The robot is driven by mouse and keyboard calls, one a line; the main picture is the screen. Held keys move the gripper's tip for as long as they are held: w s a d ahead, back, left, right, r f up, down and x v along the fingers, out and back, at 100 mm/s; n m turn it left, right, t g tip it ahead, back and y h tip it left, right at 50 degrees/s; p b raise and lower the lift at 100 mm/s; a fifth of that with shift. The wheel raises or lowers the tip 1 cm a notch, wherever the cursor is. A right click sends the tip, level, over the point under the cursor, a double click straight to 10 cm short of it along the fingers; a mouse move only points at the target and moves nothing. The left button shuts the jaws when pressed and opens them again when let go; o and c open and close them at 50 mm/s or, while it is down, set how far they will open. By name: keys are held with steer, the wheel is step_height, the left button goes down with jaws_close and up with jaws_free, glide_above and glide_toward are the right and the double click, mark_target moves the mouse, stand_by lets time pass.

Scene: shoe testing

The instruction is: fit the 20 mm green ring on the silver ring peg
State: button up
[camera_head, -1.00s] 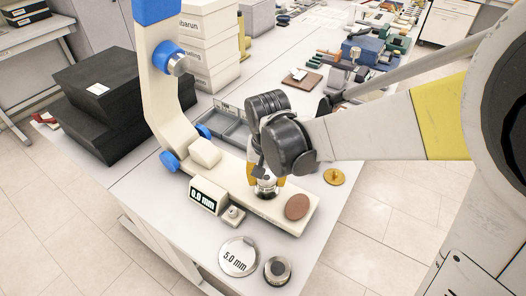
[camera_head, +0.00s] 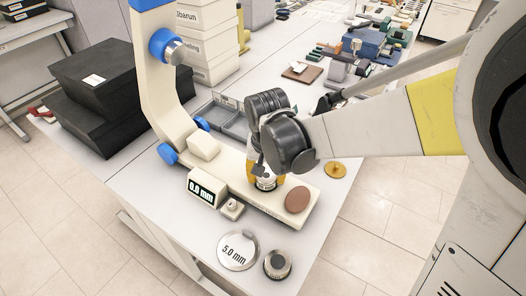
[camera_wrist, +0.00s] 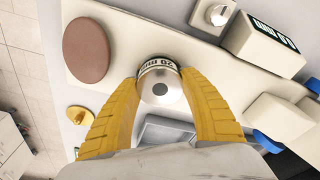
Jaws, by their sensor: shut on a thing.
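My gripper (camera_head: 265,179) is over the cream base of the tester. In the wrist view its yellow fingers (camera_wrist: 160,80) are shut on both sides of a round silver piece (camera_wrist: 161,90) with a dark centre. A pale band marked "20 mm" (camera_wrist: 158,66) runs around this piece. No green shows on it, and I cannot tell whether ring and peg are separate parts there. The lower end of the held piece (camera_head: 266,186) shows just above or on the base. A short silver cylinder (camera_head: 277,263) stands at the table's front.
The tester's base (camera_head: 270,214) carries a brown oval pad (camera_head: 297,201) and a "0.0 mm" display (camera_head: 202,189). A small knob block (camera_head: 232,209) is beside it. A "5.0 mm" disc (camera_head: 237,250) lies in front. A yellow disc (camera_head: 336,170) lies to the right. A grey tray (camera_head: 228,122) is behind.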

mark_target(266, 180)
steer(key=shift+f, duration=0.15)
steer(key=o, duration=1.3)
steer(key=shift+c, duration=0.2)
step_height(266, 180, up, 12)
steer(key=s, duration=0.1)
steer(key=shift+s, duration=0.25)
steer(key=shift+a, duration=0.1)
